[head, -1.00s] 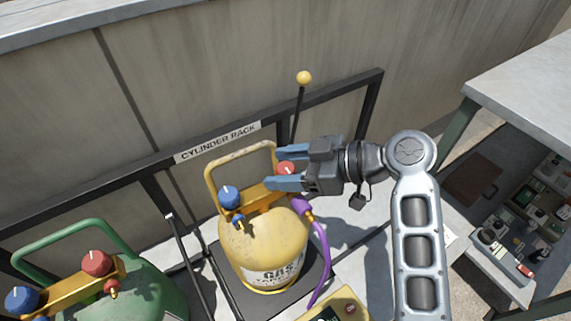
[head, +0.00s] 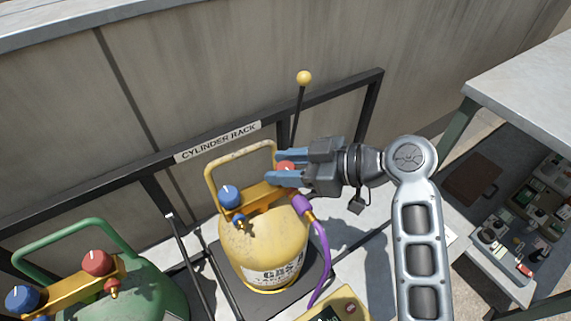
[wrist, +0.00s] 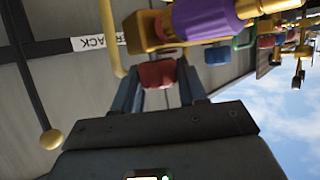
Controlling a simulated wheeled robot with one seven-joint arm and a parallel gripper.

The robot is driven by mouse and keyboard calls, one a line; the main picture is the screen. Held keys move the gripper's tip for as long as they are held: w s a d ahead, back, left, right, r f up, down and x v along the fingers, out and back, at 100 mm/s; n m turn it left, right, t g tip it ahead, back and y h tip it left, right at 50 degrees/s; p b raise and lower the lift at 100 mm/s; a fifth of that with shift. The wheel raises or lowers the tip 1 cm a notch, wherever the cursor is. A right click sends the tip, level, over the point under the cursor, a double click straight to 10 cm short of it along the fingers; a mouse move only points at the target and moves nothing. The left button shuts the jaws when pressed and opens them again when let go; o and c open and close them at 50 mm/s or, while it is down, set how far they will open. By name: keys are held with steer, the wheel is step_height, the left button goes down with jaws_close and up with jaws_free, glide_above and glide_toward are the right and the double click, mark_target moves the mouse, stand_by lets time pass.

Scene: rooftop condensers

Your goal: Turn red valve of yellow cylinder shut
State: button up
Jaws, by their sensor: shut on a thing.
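The yellow cylinder (head: 262,241) stands upright in the rack, with a yellow handle and a brass valve bar on top. Its red valve (head: 284,167) is at the right end of the bar, partly hidden by my gripper (head: 285,167). My gripper reaches in from the right with its blue fingers closed around the red knob. The wrist view shows the red knob (wrist: 158,74) between the two fingers. The blue valve (head: 229,196) of the same cylinder is at the left end of the bar, free of the gripper. The red knob's pointer mark is hidden.
A purple hose fitting (head: 302,206) and hose hang just below my gripper. A green cylinder (head: 140,291) with its own red and blue knobs stands at lower left. A yellow-knobbed lever (head: 303,78) rises behind. A bench (head: 530,85) is at right.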

steer(key=m+t+h, duration=0.1)
steer(key=m+t, duration=0.2)
steer(key=shift+s+h+p, duration=0.1)
steer(key=shift+h+p, duration=0.2)
steer(key=shift+p, duration=0.05)
steer(key=m+t+h+p, duration=0.2)
steer(key=shift+r+m+t, duration=0.2)
steer(key=shift+m+t, duration=0.1)
steer(key=m+t+h+p, duration=0.2)
steer(key=p, duration=0.1)
steer(key=shift+m, duration=0.4)
steer(key=shift+f+m+t+h+p, duration=0.15)
steer(key=shift+m+t+h+p, duration=0.35)
steer(key=shift+m+h, duration=0.6)
steer(key=m+h+b, duration=0.2)
steer(key=h, duration=0.1)
steer(key=m+t+h+b, duration=0.1)
steer(key=shift+f+m+h+b, duration=0.3)
steer(key=shift+m+h, duration=0.1)
steer(key=m+h+b, duration=0.3)
steer(key=shift+r+h, duration=0.15)
steer(key=shift+h, duration=0.25)
steer(key=shift+m+g+h, duration=0.3)
steer(key=shift+m, duration=0.1)
steer(key=o, duration=1)
steer(key=shift+r, duration=0.1)
